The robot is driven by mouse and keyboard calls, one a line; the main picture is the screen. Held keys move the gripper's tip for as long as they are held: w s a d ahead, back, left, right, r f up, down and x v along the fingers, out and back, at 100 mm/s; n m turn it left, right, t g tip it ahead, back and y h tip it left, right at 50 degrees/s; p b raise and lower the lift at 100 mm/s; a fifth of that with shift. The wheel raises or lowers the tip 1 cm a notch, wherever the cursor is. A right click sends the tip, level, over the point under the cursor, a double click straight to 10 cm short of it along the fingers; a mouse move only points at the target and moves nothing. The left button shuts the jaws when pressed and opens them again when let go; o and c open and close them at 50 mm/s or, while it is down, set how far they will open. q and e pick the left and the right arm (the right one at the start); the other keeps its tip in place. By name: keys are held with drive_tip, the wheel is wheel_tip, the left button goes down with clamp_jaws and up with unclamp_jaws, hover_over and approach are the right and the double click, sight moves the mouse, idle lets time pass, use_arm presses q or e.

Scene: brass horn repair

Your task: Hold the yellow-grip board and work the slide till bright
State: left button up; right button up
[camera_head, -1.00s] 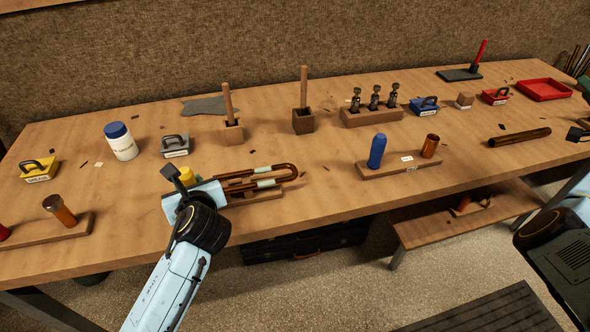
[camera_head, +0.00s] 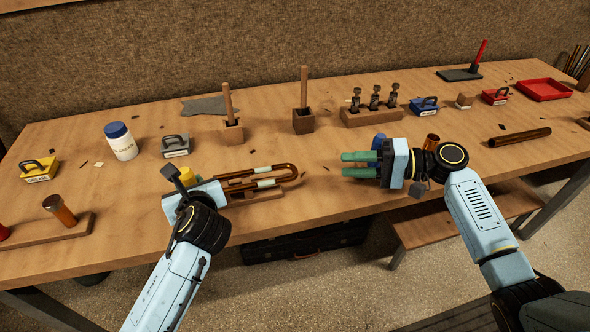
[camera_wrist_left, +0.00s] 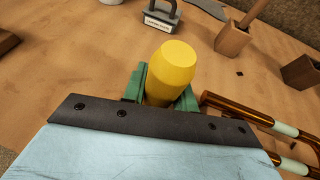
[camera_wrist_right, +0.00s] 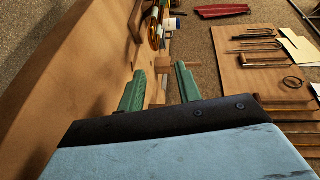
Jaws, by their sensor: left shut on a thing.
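The slide (camera_head: 285,166), a copper-brown U-shaped tube with pale bands, lies on a small wooden board (camera_head: 262,196) near the table's front edge. It also shows in the left wrist view (camera_wrist_left: 245,112). My left gripper (camera_wrist_left: 160,92) is shut on the yellow grip (camera_wrist_left: 172,68) at the slide's left end; in the head view the arm hides most of this grip (camera_head: 187,175). My right gripper (camera_head: 347,164) is open and empty, its green fingers pointing left towards the slide's bend with a clear gap between.
A blue grip (camera_head: 379,138) stands partly hidden behind my right gripper, near a copper cylinder (camera_head: 432,141). A grey-handled block (camera_head: 175,146) and a white bottle (camera_head: 121,142) stand behind my left gripper. Blocks with upright sticks (camera_head: 232,132) stand behind the slide.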

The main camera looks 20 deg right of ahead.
sight(295, 169)
drive_tip(key=shift+w+a+f, duration=0.15)
drive_tip(key=shift+a+f, duration=0.5)
drive_tip(key=shift+a, duration=0.1)
drive_tip(key=x, duration=1.1)
drive_tip(key=shift+w+a+f, duration=0.1)
drive_tip(key=shift+a+f, duration=0.15)
drive_tip(key=shift+a, duration=0.05)
clamp_jaws()
drive_tip(key=shift+f, duration=0.1)
